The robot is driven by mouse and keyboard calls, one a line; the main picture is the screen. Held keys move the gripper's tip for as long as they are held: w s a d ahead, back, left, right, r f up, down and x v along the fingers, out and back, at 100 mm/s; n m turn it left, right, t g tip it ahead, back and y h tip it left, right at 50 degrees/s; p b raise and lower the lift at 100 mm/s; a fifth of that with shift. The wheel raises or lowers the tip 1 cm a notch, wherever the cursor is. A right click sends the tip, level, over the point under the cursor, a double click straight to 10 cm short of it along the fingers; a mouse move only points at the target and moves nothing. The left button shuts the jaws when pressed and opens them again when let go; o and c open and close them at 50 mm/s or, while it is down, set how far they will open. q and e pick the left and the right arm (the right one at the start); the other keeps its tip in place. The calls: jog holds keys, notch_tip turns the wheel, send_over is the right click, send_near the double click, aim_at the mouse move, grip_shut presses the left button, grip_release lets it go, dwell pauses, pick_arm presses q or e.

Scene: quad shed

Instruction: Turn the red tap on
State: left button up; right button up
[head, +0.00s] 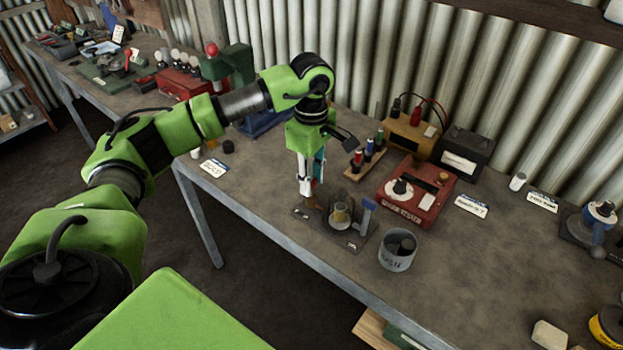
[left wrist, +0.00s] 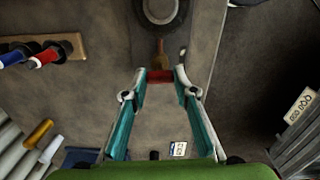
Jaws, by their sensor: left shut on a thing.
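My left gripper (head: 306,190) points down over the workbench, at the left end of a small dark base plate (head: 330,233). In the left wrist view its fingers (left wrist: 160,78) are shut on the red tap (left wrist: 160,75), a short red bar lying across between the tips. A brown, brass-like stem (left wrist: 160,52) runs from the red bar towards a round dark-rimmed part (left wrist: 161,10). In the head view the fingers mostly hide the red tap. My right gripper is not in view.
A grey tin (head: 397,251) stands just right of the plate. A red instrument box (head: 415,192) and a rack of coloured screwdriver-like handles (head: 366,158) are behind it. The corrugated wall is behind.

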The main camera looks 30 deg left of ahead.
pick_arm(q)
jog(key=n+b, duration=0.1)
jog(key=n, duration=0.3)
jog(key=shift+f, duration=0.1)
jog(key=n+b, duration=0.1)
jog(key=n, duration=0.3)
jog(key=shift+n, duration=0.4)
jog(key=n+b, duration=0.1)
jog(key=n, duration=0.3)
jog(key=shift+n, duration=2.1)
jog(key=o, duration=1.1)
notch_tip(320, 180, up, 12)
